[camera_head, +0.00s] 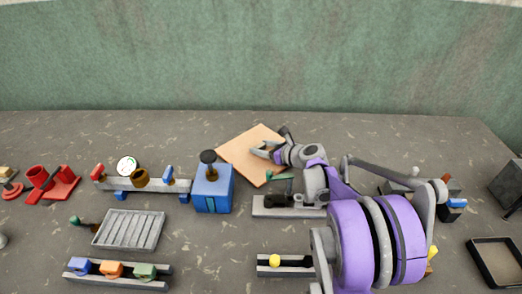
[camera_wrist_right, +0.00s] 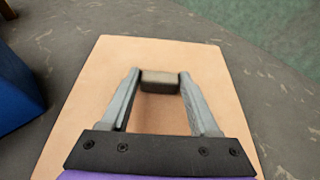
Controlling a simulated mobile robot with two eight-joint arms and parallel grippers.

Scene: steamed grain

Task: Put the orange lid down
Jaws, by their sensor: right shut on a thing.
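The orange lid is a flat, square, pale-orange panel (camera_head: 238,150) near the back middle of the table, turned at an angle. It fills much of the right wrist view (camera_wrist_right: 85,110), with a small grey-brown block (camera_wrist_right: 160,77) on it, like a handle. My right gripper (camera_head: 262,150) is over the panel, its two fingers on either side of that block and shut on it. I cannot tell whether the panel touches the table or is held just above it. My arm covers the panel's right side in the head view. My left gripper is not in view.
A blue box (camera_head: 212,190) with a dark knob stands close left of the panel. A grey block (camera_head: 275,207) is in front of it. A grey ribbed tray (camera_head: 128,230) and a rack with coloured blocks (camera_head: 112,269) are front left. The table behind the panel is clear.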

